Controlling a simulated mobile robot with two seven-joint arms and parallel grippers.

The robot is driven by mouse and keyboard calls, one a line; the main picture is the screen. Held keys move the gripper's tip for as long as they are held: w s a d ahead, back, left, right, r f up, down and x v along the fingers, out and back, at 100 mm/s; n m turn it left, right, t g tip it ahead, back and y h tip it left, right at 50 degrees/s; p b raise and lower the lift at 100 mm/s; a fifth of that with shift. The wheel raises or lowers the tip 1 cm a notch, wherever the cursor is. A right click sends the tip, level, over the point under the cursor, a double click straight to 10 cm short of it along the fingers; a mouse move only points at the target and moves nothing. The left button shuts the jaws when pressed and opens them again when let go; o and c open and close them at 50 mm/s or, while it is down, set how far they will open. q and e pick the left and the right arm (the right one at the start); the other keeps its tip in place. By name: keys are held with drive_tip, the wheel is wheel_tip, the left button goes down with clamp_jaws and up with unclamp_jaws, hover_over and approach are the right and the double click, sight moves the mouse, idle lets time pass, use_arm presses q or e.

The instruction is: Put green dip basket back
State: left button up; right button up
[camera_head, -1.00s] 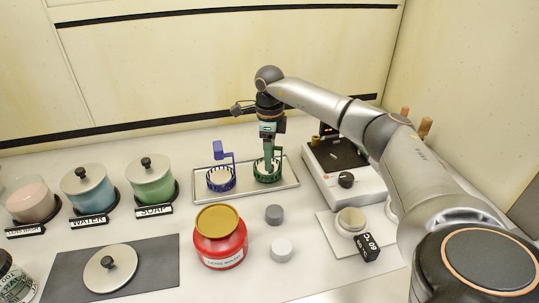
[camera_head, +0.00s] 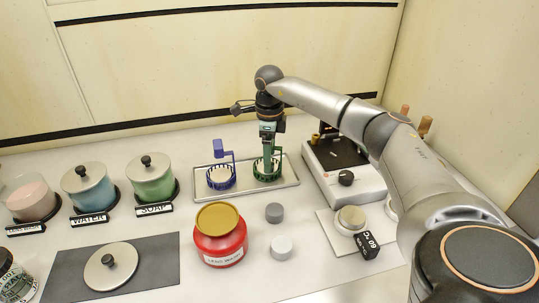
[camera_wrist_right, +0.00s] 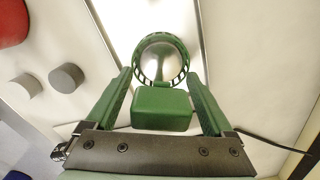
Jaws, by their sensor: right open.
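The green dip basket (camera_head: 266,177) stands on the right part of the metal tray (camera_head: 288,182). It is a round slotted basket with a tall handle. In the right wrist view its block-shaped handle top (camera_wrist_right: 161,108) sits between the fingers, and its ring (camera_wrist_right: 181,58) shows beyond, around a shiny domed surface. My right gripper (camera_head: 268,147) points down over the basket. In the right wrist view the gripper (camera_wrist_right: 159,78) is open, with a finger on each side of the handle and gaps visible. My left gripper is not in view.
A blue dip basket (camera_head: 221,181) stands close left on the tray. A grey device (camera_head: 345,185) stands to the right. Lidded water and soap jars (camera_head: 152,183) stand left.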

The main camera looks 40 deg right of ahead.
wheel_tip(320, 180, up, 12)
idle(0.4)
